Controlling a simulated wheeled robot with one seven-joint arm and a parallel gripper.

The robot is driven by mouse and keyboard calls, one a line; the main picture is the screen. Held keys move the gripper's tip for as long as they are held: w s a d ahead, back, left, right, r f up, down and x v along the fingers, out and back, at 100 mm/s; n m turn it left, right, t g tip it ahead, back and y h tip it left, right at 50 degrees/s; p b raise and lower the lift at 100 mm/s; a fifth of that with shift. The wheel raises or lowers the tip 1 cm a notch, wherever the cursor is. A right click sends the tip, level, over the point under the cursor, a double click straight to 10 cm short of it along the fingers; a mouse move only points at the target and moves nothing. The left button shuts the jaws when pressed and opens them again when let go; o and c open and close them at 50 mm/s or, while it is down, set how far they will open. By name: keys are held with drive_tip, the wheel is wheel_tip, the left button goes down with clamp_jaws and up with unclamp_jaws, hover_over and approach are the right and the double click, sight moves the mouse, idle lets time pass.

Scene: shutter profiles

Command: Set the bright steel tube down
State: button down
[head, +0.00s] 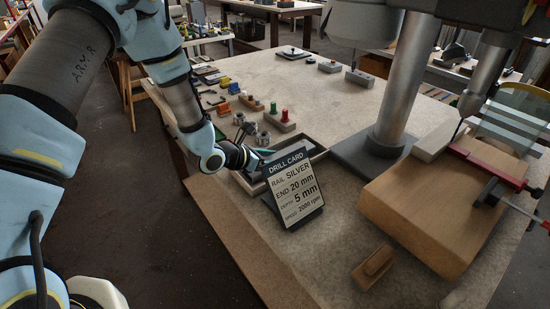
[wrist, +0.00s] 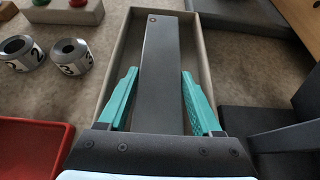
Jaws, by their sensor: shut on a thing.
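My gripper (wrist: 158,78) is shut on a long flat-sided profile (wrist: 160,50), with one teal finger on each side. The profile looks dark grey in the wrist view, not bright, and has a small dark hole near its far end. It points away from me, over or inside a shallow tray (wrist: 114,55) with pale walls. I cannot tell whether it touches the tray floor. In the head view my gripper (head: 248,157) is at the tray's left end, and the card hides part of the tray (head: 318,152). No other tube can be made out in the tray.
A drill card (head: 296,191) on a stand is close in front of the tray. Numbered steel rings (wrist: 70,55) and a red bin (wrist: 30,150) lie left of it. The drill press column (head: 400,90) and wooden block (head: 430,215) stand to the right.

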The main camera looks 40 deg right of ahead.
drive_tip(key=shift+f, duration=0.1)
drive_tip(key=shift+c, duration=0.3)
unclamp_jaws()
wheel_tip(320, 180, up, 5)
drive_tip(key=b, duration=0.4)
hover_over(254, 177)
drive_tip(key=w, duration=0.3)
drive_tip(key=shift+s+a+r, duration=0.2)
drive_tip(key=shift+a+r, duration=0.3)
drive_tip(key=shift+a, duration=0.2)
